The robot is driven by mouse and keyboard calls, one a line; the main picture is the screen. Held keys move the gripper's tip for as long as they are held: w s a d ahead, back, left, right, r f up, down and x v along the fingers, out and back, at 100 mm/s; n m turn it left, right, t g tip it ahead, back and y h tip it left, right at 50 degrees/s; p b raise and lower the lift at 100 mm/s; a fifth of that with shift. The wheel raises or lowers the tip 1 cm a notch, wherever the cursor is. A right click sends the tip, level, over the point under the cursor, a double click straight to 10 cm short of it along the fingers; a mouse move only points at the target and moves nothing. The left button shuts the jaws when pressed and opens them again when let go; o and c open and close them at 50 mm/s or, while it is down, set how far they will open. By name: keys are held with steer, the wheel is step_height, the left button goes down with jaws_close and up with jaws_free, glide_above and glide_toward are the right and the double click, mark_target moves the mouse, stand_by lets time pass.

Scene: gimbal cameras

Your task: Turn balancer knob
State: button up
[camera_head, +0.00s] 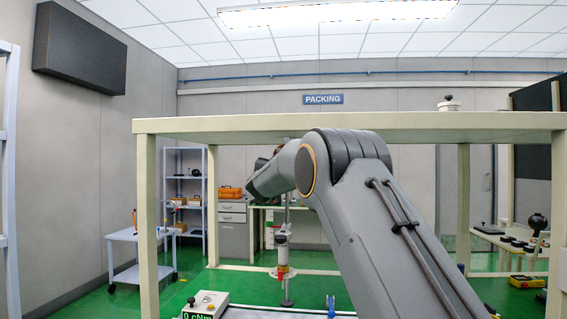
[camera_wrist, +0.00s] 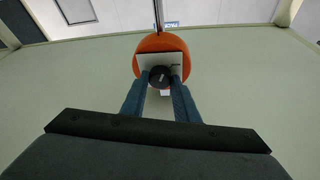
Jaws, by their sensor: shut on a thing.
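In the wrist view, my gripper (camera_wrist: 162,84) is shut on a small dark round knob (camera_wrist: 159,73), with one finger on each side. The knob sits in front of a pale square plate on the round orange balancer body (camera_wrist: 160,43). The balancer is against a pale greenish surface. In the head view, my arm crosses under the cream overhead frame and hides most of the balancer and my gripper. A slim hanging tool (camera_head: 282,255) with an orange-red lower part shows beneath the arm.
The cream overhead frame (camera_head: 340,125) spans above my arm, with posts at both sides. A box with a green "0 cNm" display (camera_head: 201,312) stands at the bottom. A white cart (camera_head: 140,239) is at left; a table with black items (camera_head: 515,240) is at right.

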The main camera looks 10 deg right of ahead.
steer(key=shift+m+g+h, duration=0.3)
steer(key=shift+m, duration=1)
steer(key=o, duration=1.1)
steer(key=shift+c, duration=0.2)
steer(key=shift+a, duration=0.1)
steer(key=b+v, duration=0.2)
steer(key=v, duration=0.5)
steer(key=shift+s+a, duration=0.25)
steer(key=shift+s, duration=0.1)
steer(key=shift+f, duration=0.15)
